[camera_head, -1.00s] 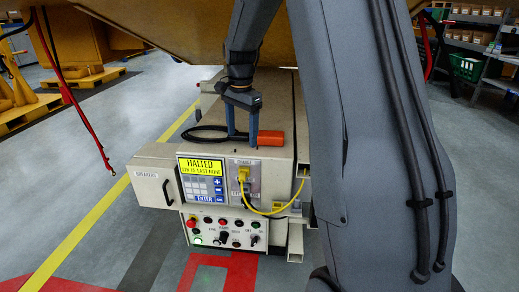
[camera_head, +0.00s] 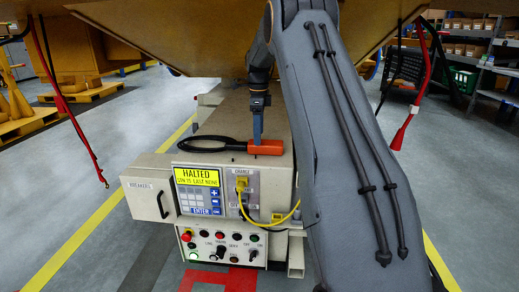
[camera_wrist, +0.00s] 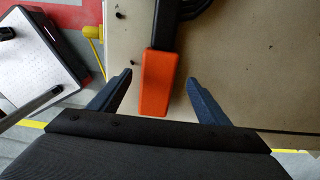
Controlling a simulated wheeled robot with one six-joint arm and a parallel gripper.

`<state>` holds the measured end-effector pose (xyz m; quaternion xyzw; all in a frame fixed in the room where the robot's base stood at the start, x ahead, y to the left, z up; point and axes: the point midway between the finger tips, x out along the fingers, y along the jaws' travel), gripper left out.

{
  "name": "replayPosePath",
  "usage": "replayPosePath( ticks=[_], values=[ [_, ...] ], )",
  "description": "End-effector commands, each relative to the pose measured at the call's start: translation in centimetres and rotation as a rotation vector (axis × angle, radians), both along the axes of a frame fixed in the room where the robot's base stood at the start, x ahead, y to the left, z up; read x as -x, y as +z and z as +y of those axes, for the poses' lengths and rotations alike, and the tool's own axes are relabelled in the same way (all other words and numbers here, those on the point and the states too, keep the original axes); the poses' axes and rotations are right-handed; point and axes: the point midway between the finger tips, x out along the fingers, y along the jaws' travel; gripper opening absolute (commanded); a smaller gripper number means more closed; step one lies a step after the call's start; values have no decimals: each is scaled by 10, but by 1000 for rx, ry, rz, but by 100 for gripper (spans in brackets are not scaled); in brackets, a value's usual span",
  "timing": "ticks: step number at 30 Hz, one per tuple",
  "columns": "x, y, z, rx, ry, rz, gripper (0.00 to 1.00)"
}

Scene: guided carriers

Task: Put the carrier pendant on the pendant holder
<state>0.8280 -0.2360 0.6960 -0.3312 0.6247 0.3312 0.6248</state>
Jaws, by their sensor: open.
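The carrier pendant appears to be the orange block (camera_head: 266,147) with a black loop (camera_head: 205,144) at its left, lying flat on the carrier's beige top. In the wrist view its orange end (camera_wrist: 160,85) points toward my gripper, and its black part runs out of the top of the picture. My gripper (camera_head: 257,138) is open above the pendant. In the wrist view my gripper's fingers (camera_wrist: 159,82) stand to either side of the orange end, with a gap on both sides. I cannot make out the pendant holder with certainty.
The carrier's front has a keypad panel with a yellow HALTED display (camera_head: 197,175), a yellow plug and cable (camera_head: 242,185), and a row of buttons (camera_head: 220,245). A breaker box (camera_head: 147,198) juts out left. Red cables hang on both sides. A brown panel overhangs the carrier.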

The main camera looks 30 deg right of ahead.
Motion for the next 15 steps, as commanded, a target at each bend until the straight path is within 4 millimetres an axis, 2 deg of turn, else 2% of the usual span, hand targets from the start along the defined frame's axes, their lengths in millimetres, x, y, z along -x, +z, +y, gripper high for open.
replayPosePath(
  ticks=[9,15],
  values=[
    [5,-44,0,0,1,2,70],
    [5,-46,0,0,2,0,70]
  ],
)
